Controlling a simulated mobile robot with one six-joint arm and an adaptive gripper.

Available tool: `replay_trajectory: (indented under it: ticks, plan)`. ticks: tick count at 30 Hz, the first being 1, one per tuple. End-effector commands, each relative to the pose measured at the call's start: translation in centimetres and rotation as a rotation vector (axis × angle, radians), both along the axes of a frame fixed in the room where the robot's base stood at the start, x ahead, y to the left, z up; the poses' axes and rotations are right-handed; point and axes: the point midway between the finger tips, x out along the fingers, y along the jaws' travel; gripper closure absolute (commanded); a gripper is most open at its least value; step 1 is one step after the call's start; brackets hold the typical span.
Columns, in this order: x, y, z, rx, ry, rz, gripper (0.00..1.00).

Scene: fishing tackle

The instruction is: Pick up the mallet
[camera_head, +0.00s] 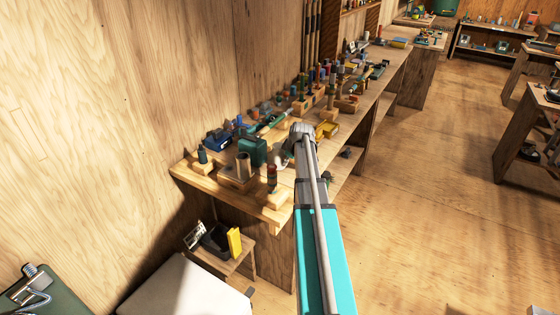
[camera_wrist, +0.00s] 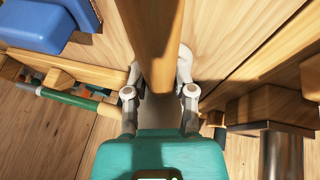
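In the wrist view a thick, smooth wooden shaft (camera_wrist: 158,45), which looks like the mallet's handle, runs from the top edge down between the fingers of my gripper (camera_wrist: 159,72). One finger is on each side of it, with little or no gap. Whether both pads press on it is not clear. A mallet head cannot be made out. In the head view my gripper (camera_head: 300,130) is over the near part of the workbench, and my own arm hides what is between the fingers.
The workbench (camera_head: 265,212) runs along the wall, crowded with small tackle. A green-handled tool (camera_wrist: 80,102) lies left of my gripper. A blue item (camera_wrist: 40,25) is at the upper left. Open floor (camera_head: 430,210) lies right.

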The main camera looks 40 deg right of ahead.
Motion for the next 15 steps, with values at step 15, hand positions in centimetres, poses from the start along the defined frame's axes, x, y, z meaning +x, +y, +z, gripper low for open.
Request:
replay_trajectory:
  ticks: [15]
  plan:
    - [-0.04,0.07,0.03,0.002,0.001,0.001,1.00]
